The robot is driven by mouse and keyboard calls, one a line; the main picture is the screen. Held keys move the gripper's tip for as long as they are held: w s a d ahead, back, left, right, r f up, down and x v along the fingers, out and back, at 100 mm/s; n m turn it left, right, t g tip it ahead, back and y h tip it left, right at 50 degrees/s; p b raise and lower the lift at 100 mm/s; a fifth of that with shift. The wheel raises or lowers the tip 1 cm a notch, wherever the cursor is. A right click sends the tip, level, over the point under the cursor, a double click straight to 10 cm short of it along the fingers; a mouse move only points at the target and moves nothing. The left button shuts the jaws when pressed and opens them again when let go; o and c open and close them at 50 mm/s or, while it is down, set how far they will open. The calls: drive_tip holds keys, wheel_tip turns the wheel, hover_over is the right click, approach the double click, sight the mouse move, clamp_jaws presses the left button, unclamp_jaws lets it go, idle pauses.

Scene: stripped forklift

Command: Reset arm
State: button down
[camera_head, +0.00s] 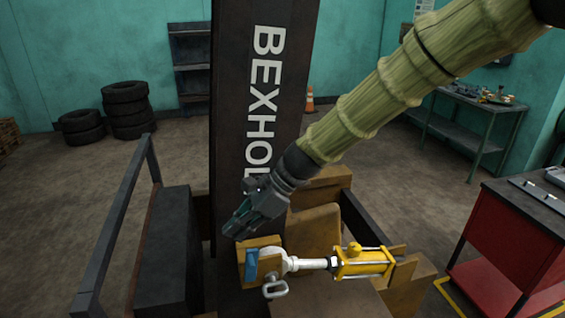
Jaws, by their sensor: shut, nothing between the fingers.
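My arm, in a green-yellow sleeve, reaches in from the upper right of the head view. My gripper (236,229) is shut and empty, pointing down and left. It shows in front of the dark mast marked BEXHOL (262,90). It is just above and left of a wooden block (246,270) with a blue part (252,266) on it. A yellow cylinder (363,262) with a silver rod (312,263) lies to the right of that block. A metal shackle (275,287) shows below the rod's end. Whether the gripper touches the mast or the block, I cannot tell.
A dark rail (118,220) and a black box-like part (167,250) stand left of the mast. A red cabinet (505,250) and a green workbench (465,120) are at the right. Tyres (127,110) and an orange cone (309,100) stand near the back wall. Open floor shows at the left.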

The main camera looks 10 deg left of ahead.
sight(250, 263)
drive_tip(key=shift+g, duration=0.5)
drive_tip(key=s+d+f, duration=0.1)
drive_tip(key=f, duration=0.1)
drive_tip(key=s+d+f+b, duration=0.1)
drive_tip(key=f, duration=0.1)
drive_tip(key=s+d+f, duration=0.1)
drive_tip(key=f, duration=0.2)
drive_tip(key=shift+s+d+b, duration=0.15)
drive_tip(key=shift+b, duration=0.25)
drive_tip(key=s+d+f+n+t+h+b, duration=0.1)
drive_tip(key=s+d+f+h+b, duration=0.15)
drive_tip(key=d+f, duration=0.65)
drive_tip(key=s+d+f+n+t+h+b, duration=0.1)
drive_tip(key=s+d+f+n+b, duration=0.2)
drive_tip(key=f, duration=1.1)
drive_tip(key=s+d+f+h+b, duration=0.1)
drive_tip(key=s+d+f+h, duration=0.1)
drive_tip(key=d+f, duration=0.75)
drive_tip(key=s+d+f+n+t+h+b, duration=0.2)
drive_tip(key=s+d+f+n+b, duration=0.4)
drive_tip(key=s+d+f, duration=1)
wheel_tip(250, 263, down, 3)
drive_tip(key=s+n, duration=0.1)
drive_tip(key=n, duration=0.2)
drive_tip(key=shift+s+f+h, duration=0.2)
drive_tip(key=shift+s+h, duration=0.1)
drive_tip(key=shift+h, duration=0.05)
drive_tip(key=shift+d, duration=0.15)
